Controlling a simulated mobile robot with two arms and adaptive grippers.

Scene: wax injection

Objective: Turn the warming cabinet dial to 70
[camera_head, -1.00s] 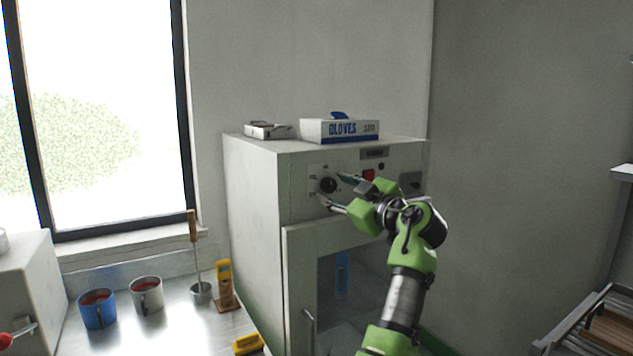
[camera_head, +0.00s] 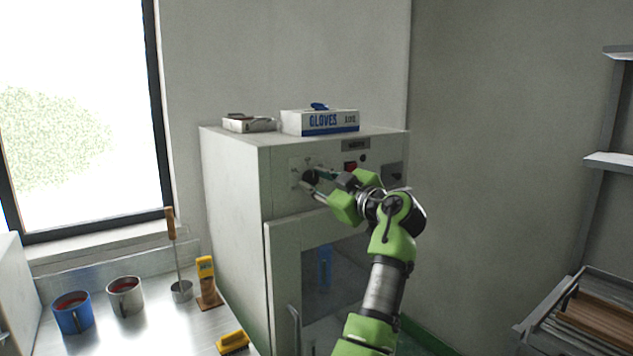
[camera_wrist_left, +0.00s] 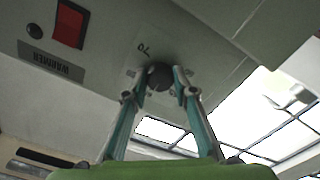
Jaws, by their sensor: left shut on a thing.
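The warming cabinet (camera_head: 235,200) is a pale box beside the metal counter. Its black dial (camera_head: 310,177) sits on a light plate on the upper front panel. My left gripper (camera_head: 308,182) reaches it from the right and is shut on the dial, one finger on each side. In the left wrist view the dial (camera_wrist_left: 160,77) lies between the fingertips (camera_wrist_left: 160,88), with a "70" mark beside it on the plate. The dial's pointer cannot be made out. My right gripper is not in view.
A red switch (camera_head: 350,167) is right of the dial. A glove box (camera_head: 320,122) and a small carton (camera_head: 249,124) lie on the cabinet top. A rack (camera_head: 590,315) stands at right.

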